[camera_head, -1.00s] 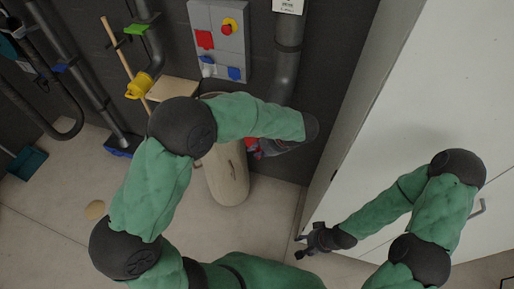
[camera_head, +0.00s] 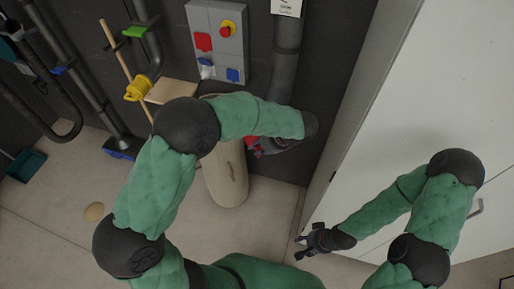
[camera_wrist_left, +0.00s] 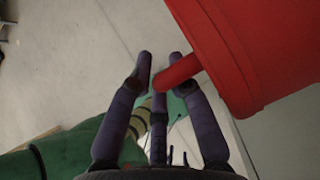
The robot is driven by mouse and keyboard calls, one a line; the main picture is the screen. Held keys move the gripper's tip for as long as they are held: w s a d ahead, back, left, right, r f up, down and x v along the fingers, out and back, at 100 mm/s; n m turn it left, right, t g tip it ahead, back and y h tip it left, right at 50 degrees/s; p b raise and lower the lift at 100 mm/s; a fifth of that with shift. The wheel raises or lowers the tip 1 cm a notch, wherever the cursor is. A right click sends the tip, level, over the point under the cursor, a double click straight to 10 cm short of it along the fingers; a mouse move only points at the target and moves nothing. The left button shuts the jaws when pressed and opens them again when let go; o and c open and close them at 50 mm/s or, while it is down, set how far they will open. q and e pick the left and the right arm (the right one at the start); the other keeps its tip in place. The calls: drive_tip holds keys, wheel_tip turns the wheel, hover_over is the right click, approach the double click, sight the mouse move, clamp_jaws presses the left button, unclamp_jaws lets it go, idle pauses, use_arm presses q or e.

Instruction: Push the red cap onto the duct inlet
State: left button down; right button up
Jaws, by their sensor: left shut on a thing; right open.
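The red cap (camera_wrist_left: 235,45) fills the upper right of the left wrist view, and its red handle (camera_wrist_left: 180,72) reaches in between my left fingers. My left gripper (camera_wrist_left: 163,72) is shut on this handle. In the head view only a small red part (camera_head: 251,142) shows beside my left gripper (camera_head: 268,146), mostly hidden under my forearm. A dark grey duct (camera_head: 288,55) runs down the back wall. Its lower end is hidden behind my left forearm, so I cannot tell whether the cap touches the inlet. My right gripper (camera_head: 308,241) is open and empty, low beside the white cabinet.
A beige cylinder (camera_head: 228,180) stands below my left forearm. A grey wall panel (camera_head: 217,45) carries red and blue sockets and a red button. Pipes, a broom and a yellow fitting (camera_head: 138,88) are at left. The white cabinet (camera_head: 440,80) bounds the right.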

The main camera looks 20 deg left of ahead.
use_arm(q)
drive_tip(key=shift+w+r+p, duration=0.1)
drive_tip(key=shift+w+p, duration=0.45)
drive_tip(key=shift+w, duration=1)
idle(1.1)
idle(0.7)
drive_tip(key=c, duration=1.1)
unclamp_jaws()
drive_tip(key=shift+d, duration=0.1)
drive_tip(key=v, duration=1.2)
